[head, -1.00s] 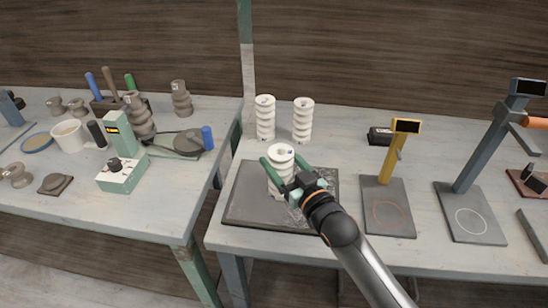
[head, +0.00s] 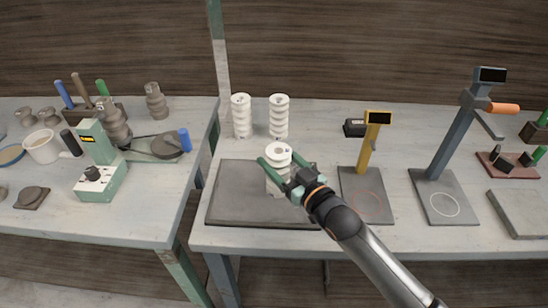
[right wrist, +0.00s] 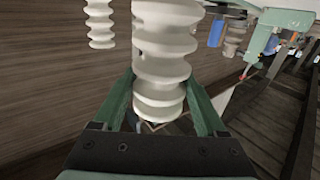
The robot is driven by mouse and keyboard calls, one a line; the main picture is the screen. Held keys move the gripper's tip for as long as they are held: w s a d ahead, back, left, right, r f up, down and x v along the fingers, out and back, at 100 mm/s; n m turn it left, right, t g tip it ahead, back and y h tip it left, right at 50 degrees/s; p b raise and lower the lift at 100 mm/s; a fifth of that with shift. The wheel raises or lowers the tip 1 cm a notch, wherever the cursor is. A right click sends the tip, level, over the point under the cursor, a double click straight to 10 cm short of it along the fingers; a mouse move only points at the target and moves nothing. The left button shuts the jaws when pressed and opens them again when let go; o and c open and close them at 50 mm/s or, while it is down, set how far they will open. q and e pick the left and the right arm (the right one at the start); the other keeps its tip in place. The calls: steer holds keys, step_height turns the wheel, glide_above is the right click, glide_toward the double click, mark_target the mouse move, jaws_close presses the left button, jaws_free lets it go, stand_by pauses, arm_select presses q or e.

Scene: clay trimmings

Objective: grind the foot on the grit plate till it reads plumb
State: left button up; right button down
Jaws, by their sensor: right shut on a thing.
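A white ribbed insulator (head: 277,153) stands upright in my right gripper (head: 281,172), which is shut around its middle. It is over the right part of the dark flat grit plate (head: 235,198). I cannot tell whether its foot touches the plate, since the fingers hide much of its lower part. In the right wrist view the insulator (right wrist: 162,55) fills the middle between two green fingers. A yellow stand with a small dark display (head: 378,118) is to the right of the plate; I cannot read it. My left gripper is not in view.
Two more white insulators (head: 241,115) (head: 279,117) stand behind the plate. A small black box (head: 355,128) and a tall blue-grey stand (head: 452,145) are to the right. A second table (head: 145,215) on the left holds a green machine (head: 101,175), a mug and brown pieces.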

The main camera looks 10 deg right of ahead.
steer(key=shift+s+d+p, duration=0.2)
steer(key=shift+d, duration=0.5)
steer(key=shift+s+d+p, duration=0.15)
steer(key=shift+s+d, duration=0.05)
steer(key=shift+d, duration=0.45)
steer(key=w+a+b, duration=0.1)
steer(key=w+a, duration=0.2)
steer(key=a, duration=0.8)
steer(key=shift+w+a, duration=0.15)
steer(key=shift+a, duration=0.15)
stand_by(0.4)
steer(key=shift+r, duration=0.1)
step_height(320, 180, up, 5)
steer(key=p, duration=0.5)
steer(key=shift+r, duration=0.1)
steer(key=shift+d, duration=0.1)
